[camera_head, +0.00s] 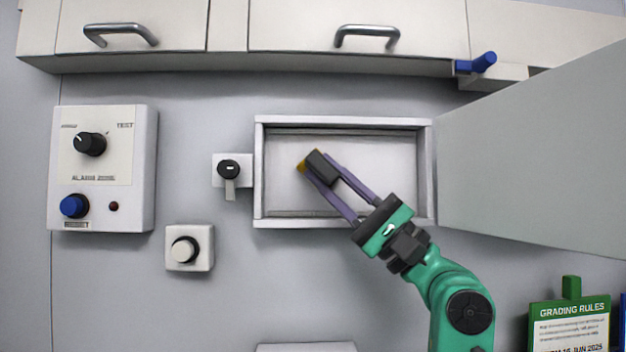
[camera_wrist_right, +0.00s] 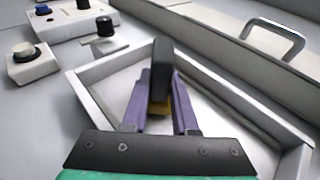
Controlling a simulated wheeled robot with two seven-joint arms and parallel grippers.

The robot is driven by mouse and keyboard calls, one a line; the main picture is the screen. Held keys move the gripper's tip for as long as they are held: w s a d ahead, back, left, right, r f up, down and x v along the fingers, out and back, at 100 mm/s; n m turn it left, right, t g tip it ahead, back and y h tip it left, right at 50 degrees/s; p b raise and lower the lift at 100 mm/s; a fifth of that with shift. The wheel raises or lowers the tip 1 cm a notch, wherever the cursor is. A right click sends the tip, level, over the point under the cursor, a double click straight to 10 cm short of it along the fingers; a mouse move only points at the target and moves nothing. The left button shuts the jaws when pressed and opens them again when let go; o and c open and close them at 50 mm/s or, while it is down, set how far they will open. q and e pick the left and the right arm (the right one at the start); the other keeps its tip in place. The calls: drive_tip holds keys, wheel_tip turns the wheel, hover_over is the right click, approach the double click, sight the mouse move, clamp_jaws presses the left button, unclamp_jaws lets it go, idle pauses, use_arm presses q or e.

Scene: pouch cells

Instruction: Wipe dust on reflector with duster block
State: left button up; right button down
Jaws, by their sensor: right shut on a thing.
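My right gripper (camera_head: 328,180) is shut on the duster block (camera_head: 323,165), a dark block with a yellow face. The block is inside the open white-framed recess (camera_head: 258,170), left of its middle, with its yellow side turned to the left. In the right wrist view the dark block (camera_wrist_right: 162,70) stands between the purple fingers, with yellow showing below it. Whether the block touches the back panel I cannot tell. No reflector and no dust can be told apart on the pale back panel (camera_head: 380,160). My left gripper is not in view.
An open grey door (camera_head: 535,150) stands right of the recess. A key switch (camera_head: 229,170), a knob box (camera_head: 188,248) and an alarm panel (camera_head: 105,165) are on the wall to the left. Cabinets with handles (camera_head: 120,35) run above. A green sign (camera_head: 570,320) is lower right.

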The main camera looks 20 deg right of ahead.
drive_tip(key=shift+s+d, duration=0.2)
drive_tip(key=shift+d, duration=0.5)
drive_tip(key=shift+s+d+b, duration=0.15)
drive_tip(key=shift+d+b, duration=0.1)
drive_tip(key=shift+d, duration=0.65)
drive_tip(key=shift+s+d+b, duration=0.1)
drive_tip(key=shift+d+b, duration=0.1)
drive_tip(key=shift+d, duration=0.65)
drive_tip(key=shift+s+a+r, duration=0.1)
drive_tip(key=shift+w+a+p, duration=0.15)
drive_tip(key=shift+w+a, duration=0.15)
drive_tip(key=shift+a, duration=0.7)
drive_tip(key=shift+w+a+p, duration=0.15)
drive_tip(key=shift+w+a, duration=0.1)
drive_tip(key=shift+a, duration=0.7)
drive_tip(key=shift+w+a+p, duration=0.15)
drive_tip(key=shift+a, duration=0.4)
drive_tip(key=shift+w+a+p, duration=0.15)
drive_tip(key=shift+a, duration=0.35)
drive_tip(key=shift+w+a, duration=0.15)
drive_tip(key=shift+a, duration=0.4)
